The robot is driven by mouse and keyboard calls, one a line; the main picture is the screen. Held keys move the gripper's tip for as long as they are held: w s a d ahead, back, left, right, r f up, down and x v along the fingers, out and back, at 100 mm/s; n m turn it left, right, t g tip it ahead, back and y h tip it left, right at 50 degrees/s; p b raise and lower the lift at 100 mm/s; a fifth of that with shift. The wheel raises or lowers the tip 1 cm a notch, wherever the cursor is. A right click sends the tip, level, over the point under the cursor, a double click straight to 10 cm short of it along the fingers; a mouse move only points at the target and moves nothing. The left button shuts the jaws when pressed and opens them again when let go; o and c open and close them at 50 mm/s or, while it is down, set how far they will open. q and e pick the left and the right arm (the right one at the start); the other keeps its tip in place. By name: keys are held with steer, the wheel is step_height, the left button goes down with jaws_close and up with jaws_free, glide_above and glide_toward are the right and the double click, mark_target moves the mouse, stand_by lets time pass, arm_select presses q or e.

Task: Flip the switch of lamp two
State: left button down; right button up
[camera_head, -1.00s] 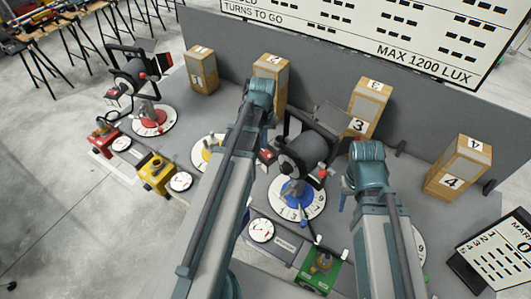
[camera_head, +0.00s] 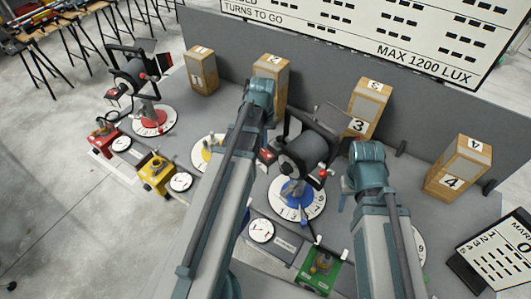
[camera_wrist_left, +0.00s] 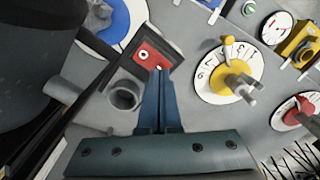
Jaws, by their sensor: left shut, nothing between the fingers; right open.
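A dark lamp (camera_head: 305,152) stands on a blue-centred dial, and another dark lamp (camera_head: 133,78) stands over a red-centred dial. I cannot read which is lamp two. A small red switch plate (camera_wrist_left: 156,54) with white dots sits beside a dark lamp body in the left wrist view; a red plate also shows left of the blue-dial lamp in the head view (camera_head: 268,155). My left gripper (camera_wrist_left: 159,72) is shut and empty, its tips at or just below the plate; contact is unclear. My right gripper (camera_head: 346,190) is mostly hidden by its arm, right of that lamp, apart from it.
Numbered wooden boxes (camera_head: 201,70) stand along the back panel. A yellow dial (camera_wrist_left: 228,70) lies right of the fingers. Red (camera_head: 103,137), yellow (camera_head: 157,172) and green (camera_head: 320,270) control units line the front edge. A score board (camera_head: 495,250) stands at far right.

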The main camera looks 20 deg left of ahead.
mark_target(263, 150)
arm_select(q)
steer(key=shift+f+b, duration=0.95)
steer(key=shift+b, duration=0.05)
stand_by(0.8)
steer(key=shift+r, duration=0.15)
step_height(263, 150, up, 7)
steer(key=p, duration=0.7)
stand_by(0.5)
